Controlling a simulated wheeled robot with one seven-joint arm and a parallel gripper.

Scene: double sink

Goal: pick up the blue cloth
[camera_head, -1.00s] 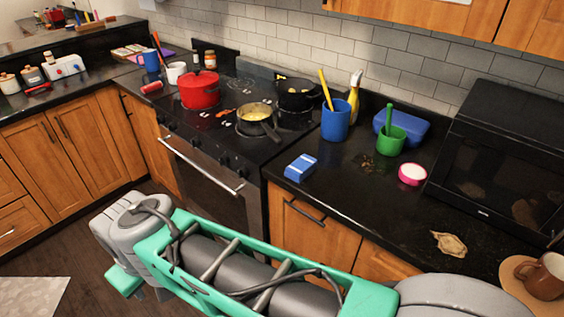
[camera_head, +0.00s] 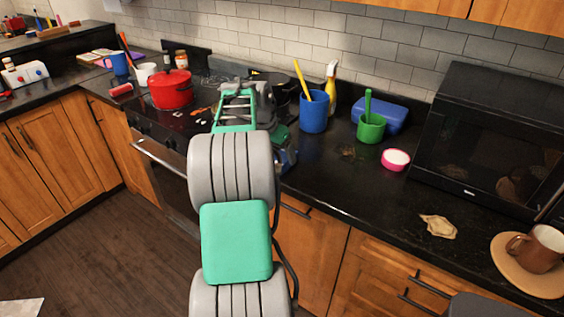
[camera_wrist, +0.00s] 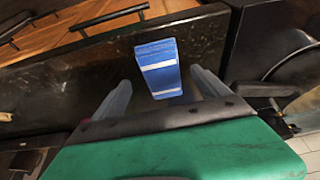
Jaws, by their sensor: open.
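The blue cloth (camera_wrist: 160,68) looks like a small folded blue block with white bands. It lies on the black counter near its front edge, beside the stove. In the head view it is hidden behind my arm. In the wrist view my gripper (camera_wrist: 160,80) is open, with one finger on each side of the cloth's near end in the picture. The cloth appears between or just beyond the fingertips, and I cannot tell the height gap. Nothing is visibly gripped.
The blue cup (camera_head: 313,112) with a yellow utensil stands close to my wrist. The green cup (camera_head: 371,128), blue container (camera_head: 382,113) and pink-rimmed dish (camera_head: 395,160) stand to the right. The red pot (camera_head: 171,89) is on the stove. The counter before the microwave (camera_head: 481,139) is mostly clear.

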